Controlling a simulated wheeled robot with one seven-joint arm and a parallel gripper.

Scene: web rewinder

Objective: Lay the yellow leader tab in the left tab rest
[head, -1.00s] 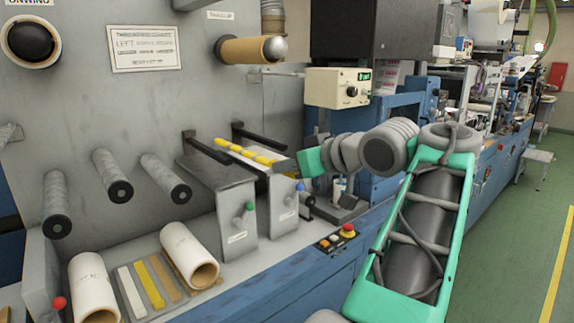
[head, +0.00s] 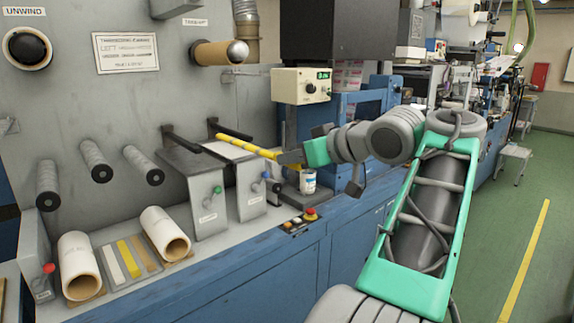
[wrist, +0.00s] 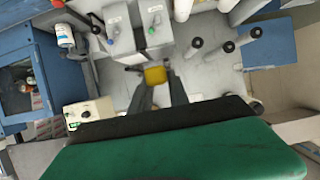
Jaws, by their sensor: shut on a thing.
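The yellow leader tab (head: 257,150), a long strip with darker bands, is held at its right end by my gripper (head: 280,156). Its far left part (head: 222,137) passes by the black bar of the right stand (head: 249,190), over that stand's pale top. I cannot tell whether it touches there. In the wrist view the fingers of my gripper (wrist: 160,90) are around the yellow tab (wrist: 155,75), seen foreshortened. The left stand (head: 207,203), with a green knob and a black bar, stands to the left of the tab. Which surface is the left tab rest is not clear.
A tray at the front left holds a white strip and another yellow strip (head: 128,258), between two cardboard-cored rolls (head: 163,234). Several grey rollers (head: 143,165) stick out of the panel. A white can (head: 308,181) and red button (head: 310,213) are near my arm.

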